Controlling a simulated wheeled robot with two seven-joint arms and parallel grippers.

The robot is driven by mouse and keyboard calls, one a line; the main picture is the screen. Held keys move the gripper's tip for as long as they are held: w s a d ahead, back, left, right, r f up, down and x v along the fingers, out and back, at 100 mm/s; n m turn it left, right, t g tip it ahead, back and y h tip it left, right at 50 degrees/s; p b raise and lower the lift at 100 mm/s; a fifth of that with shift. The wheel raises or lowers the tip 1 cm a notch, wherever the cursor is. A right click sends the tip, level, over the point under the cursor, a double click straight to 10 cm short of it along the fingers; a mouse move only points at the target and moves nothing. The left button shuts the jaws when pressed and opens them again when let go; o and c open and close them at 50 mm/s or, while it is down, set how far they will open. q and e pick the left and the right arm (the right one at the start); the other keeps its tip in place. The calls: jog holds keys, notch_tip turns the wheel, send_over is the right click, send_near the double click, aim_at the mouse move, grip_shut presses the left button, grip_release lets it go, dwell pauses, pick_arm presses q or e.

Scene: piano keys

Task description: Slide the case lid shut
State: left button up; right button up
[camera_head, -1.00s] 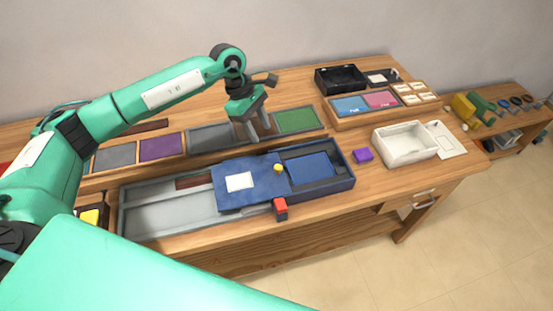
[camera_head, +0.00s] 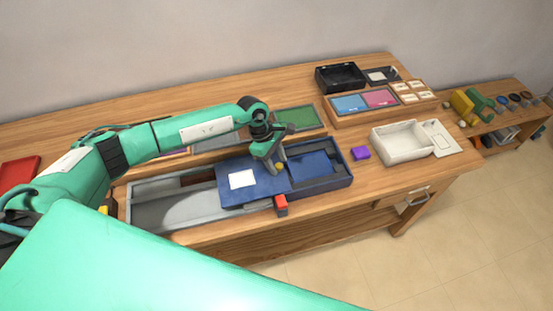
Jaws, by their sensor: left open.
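The case is a long tray with a grey left part (camera_head: 165,208) and a blue right compartment (camera_head: 343,178) on the wooden table. Its blue lid (camera_head: 230,196), with a white label (camera_head: 242,179), covers the middle, so the right compartment is partly uncovered and shows a blue block (camera_head: 312,165). A yellow knob (camera_head: 280,167) stands on the lid near its right edge. My left gripper (camera_head: 275,163) is open, pointing down at the knob; whether its fingers touch the knob I cannot tell. My right gripper is not in view.
A green panel (camera_head: 298,117) lies behind. A black tray (camera_head: 340,77) stands at the back.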

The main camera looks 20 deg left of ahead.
pick_arm(q)
grip_shut()
jog(key=shift+d, duration=0.1)
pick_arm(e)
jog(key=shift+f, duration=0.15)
